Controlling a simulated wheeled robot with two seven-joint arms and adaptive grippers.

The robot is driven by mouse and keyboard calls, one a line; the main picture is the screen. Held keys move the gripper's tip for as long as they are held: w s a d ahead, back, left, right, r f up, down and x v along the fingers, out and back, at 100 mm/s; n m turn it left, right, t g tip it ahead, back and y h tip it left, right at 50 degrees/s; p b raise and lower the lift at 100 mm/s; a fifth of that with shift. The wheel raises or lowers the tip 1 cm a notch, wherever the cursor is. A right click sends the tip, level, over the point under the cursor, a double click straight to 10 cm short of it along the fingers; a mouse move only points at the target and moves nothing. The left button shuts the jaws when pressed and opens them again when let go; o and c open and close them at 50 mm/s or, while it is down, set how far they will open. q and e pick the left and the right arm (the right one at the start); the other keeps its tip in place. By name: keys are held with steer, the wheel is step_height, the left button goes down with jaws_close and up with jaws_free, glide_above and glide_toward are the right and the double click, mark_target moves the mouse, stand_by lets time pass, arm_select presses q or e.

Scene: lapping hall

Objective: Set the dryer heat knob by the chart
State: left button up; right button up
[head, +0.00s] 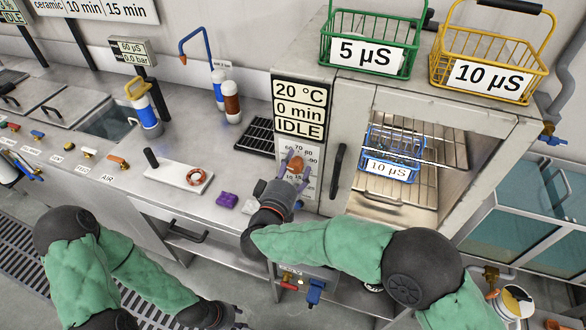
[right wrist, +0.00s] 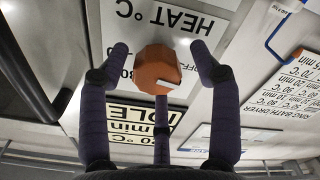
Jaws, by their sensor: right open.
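The orange-brown heat knob (head: 296,164) sits on the dryer's front panel below the display (head: 299,108), which reads 20 °C, 0 min, IDLE. My right gripper (head: 291,170) is at the knob. In the right wrist view, its open fingers (right wrist: 160,65) stand around the knob (right wrist: 158,72), with gaps at both sides. A pale mark shows on the knob; the fingers hide part of the dial. A wall chart (right wrist: 288,85) shows upside down there, its rows too small to read surely. My left gripper (head: 236,318) is low at the bottom edge, its jaws unclear.
Green (head: 368,48) and yellow (head: 490,70) baskets stand on top. A dark handle (head: 337,170) stands right of the knob.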

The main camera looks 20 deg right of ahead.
steer(key=c, duration=1.1)
